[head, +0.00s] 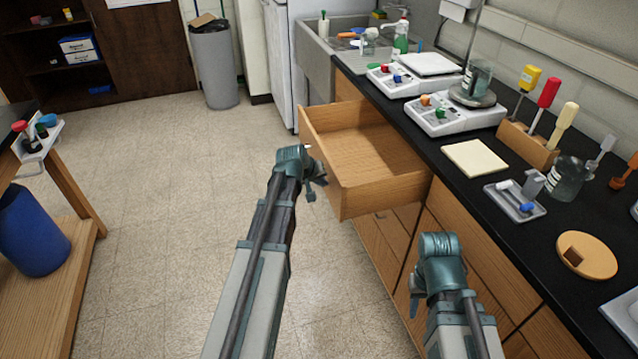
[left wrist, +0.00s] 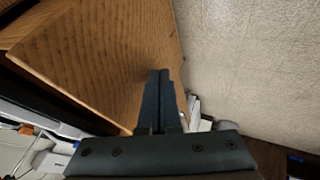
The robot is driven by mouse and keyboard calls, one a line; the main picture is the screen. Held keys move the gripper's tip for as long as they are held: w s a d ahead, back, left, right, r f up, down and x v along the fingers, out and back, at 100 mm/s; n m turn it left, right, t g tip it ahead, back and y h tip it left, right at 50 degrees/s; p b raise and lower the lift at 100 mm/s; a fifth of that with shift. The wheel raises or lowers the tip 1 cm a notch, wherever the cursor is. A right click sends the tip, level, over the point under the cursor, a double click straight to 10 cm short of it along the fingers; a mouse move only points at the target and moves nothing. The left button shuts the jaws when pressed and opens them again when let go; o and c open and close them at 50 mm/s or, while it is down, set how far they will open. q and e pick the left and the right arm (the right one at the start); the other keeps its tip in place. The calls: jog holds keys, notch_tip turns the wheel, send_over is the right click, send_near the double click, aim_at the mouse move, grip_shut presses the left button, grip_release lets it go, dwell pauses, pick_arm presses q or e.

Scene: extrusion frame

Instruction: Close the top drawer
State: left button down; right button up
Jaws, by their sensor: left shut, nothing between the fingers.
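The top wooden drawer (head: 362,150) is pulled out from the cabinet under the black counter, and its inside looks empty. Its front panel (head: 322,160) faces left in the head view. My left gripper (head: 314,180) is beside the outer side of that panel, near its lower near end. In the left wrist view its fingers (left wrist: 159,95) are together with nothing between them, in front of a wooden panel (left wrist: 110,65). I cannot tell if they touch it.
The black counter (head: 455,185) carries scales, a wooden tool holder (head: 527,145) and a small tray (head: 514,203). A wooden bench with a blue barrel (head: 30,235) stands at left. The tiled floor (head: 170,190) between is clear.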

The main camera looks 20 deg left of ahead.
pick_arm(q)
jog(key=w+d, duration=0.5)
jog(key=d, duration=0.1)
jog(key=w+d, duration=0.6)
jog(key=d, duration=0.1)
jog(key=w+d, duration=0.5)
jog(key=d, duration=0.1)
jog(key=shift+w+d, duration=0.35)
jog(key=shift+w, duration=0.05)
